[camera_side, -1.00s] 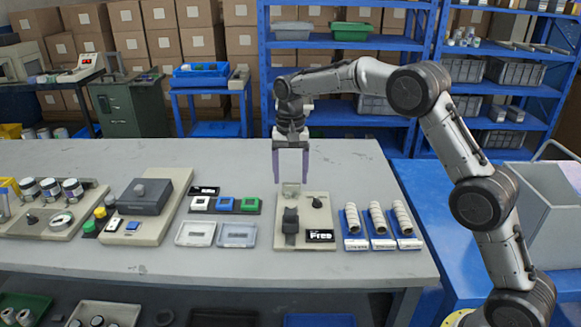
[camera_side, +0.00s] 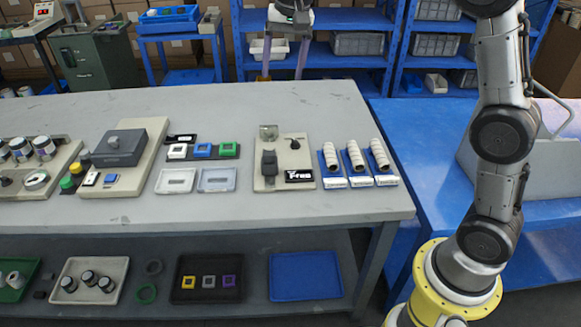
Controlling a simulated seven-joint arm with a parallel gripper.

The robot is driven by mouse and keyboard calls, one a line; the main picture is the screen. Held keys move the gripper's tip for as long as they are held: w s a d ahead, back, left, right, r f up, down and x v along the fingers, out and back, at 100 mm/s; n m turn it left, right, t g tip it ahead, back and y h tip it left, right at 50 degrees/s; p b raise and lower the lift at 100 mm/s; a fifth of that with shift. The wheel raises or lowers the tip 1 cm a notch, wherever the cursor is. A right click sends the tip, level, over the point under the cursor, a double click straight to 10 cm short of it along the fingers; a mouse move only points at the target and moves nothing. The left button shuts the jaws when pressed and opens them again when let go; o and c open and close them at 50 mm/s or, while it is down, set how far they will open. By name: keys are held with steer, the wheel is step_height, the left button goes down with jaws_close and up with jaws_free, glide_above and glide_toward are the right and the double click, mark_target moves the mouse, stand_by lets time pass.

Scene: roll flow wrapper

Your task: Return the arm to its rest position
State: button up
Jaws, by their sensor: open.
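My gripper (camera_side: 284,76) is at the top of the view, above the far edge of the grey table (camera_side: 290,100). Its two purple fingers point down, spread apart, with nothing between them. The gripper is clear of the beige wrapper board (camera_side: 283,180), which carries a dark block and a black knob. Three white rolls (camera_side: 355,157) lie on blue holders to the right of that board. The upper part of my arm is cut off by the top edge of the picture.
Left of the board are two shallow trays (camera_side: 217,181), a row of coloured blocks (camera_side: 202,151) and a beige station with a grey box (camera_side: 119,147). Lower-shelf trays include a blue one (camera_side: 305,276). Blue racks (camera_side: 340,62) stand behind the table. The table's back strip is clear.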

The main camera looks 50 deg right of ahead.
steer(key=s+r+n+t, duration=0.1)
steer(key=s+r+n, duration=0.1)
steer(key=s, duration=0.8)
steer(key=s+r+n+t, duration=0.1)
steer(key=s+r+t, duration=0.1)
steer(key=s, duration=0.8)
steer(key=s+f+n, duration=0.5)
steer(key=s+f, duration=0.5)
steer(key=shift+s+a+f+n, duration=0.2)
steer(key=shift+a+n, duration=0.2)
steer(key=shift+a, duration=0.05)
